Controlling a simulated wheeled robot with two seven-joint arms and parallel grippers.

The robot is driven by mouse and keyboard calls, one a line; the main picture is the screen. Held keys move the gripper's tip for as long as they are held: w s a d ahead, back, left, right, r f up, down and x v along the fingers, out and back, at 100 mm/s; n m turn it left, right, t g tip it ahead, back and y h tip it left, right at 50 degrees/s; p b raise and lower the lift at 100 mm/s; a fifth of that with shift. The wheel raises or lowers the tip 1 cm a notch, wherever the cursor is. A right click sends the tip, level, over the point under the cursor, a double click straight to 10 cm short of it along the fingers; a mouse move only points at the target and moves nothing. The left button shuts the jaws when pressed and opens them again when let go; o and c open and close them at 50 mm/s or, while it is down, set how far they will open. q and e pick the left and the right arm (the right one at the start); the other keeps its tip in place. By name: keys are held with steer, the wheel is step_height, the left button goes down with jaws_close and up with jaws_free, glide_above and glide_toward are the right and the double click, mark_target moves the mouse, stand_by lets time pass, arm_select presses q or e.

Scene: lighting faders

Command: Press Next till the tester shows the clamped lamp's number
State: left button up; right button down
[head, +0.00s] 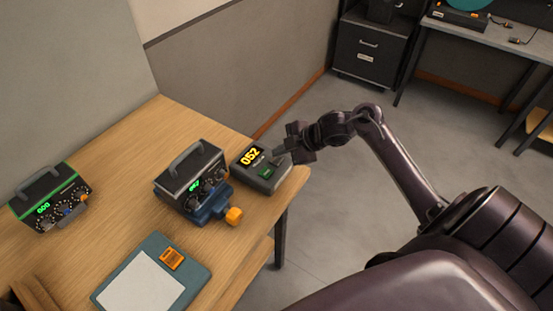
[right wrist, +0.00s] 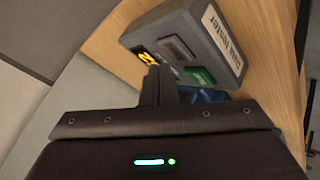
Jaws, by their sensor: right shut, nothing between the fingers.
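The tester (head: 262,185) is a grey box at the table's right edge, with yellow digits that read 052. It has a green button (head: 265,174) and a grey button beside it. In the right wrist view the tester (right wrist: 215,38) shows its grey button (right wrist: 177,47), green button (right wrist: 199,75) and part of its display. My right gripper (head: 283,155) is shut and empty, its tips close over the tester; I cannot tell whether they touch it. The clamped lamp unit (head: 187,168) sits in a blue clamp (head: 207,212) with an orange knob; its green digits are too small to read surely. My left gripper is out of view.
A second unit with green trim (head: 50,190) stands at the left and shows green digits like 000. A teal clipboard (head: 102,297) with paper and an orange tag lies at the front. Bare tabletop lies between them. A wall runs behind the table.

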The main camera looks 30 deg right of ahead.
mark_target(281, 160)
stand_by(0.5)
steer(key=shift+f, duration=0.45)
steer(key=shift+f+b, duration=0.4)
stand_by(0.4)
steer(key=shift+r, duration=0.15)
steer(key=shift+r+p, duration=0.65)
steer(key=shift+p, duration=0.15)
steer(key=shift+r, duration=0.1)
step_height(281, 160, up, 5)
steer(key=p, duration=0.4)
steer(key=shift+p, duration=0.4)
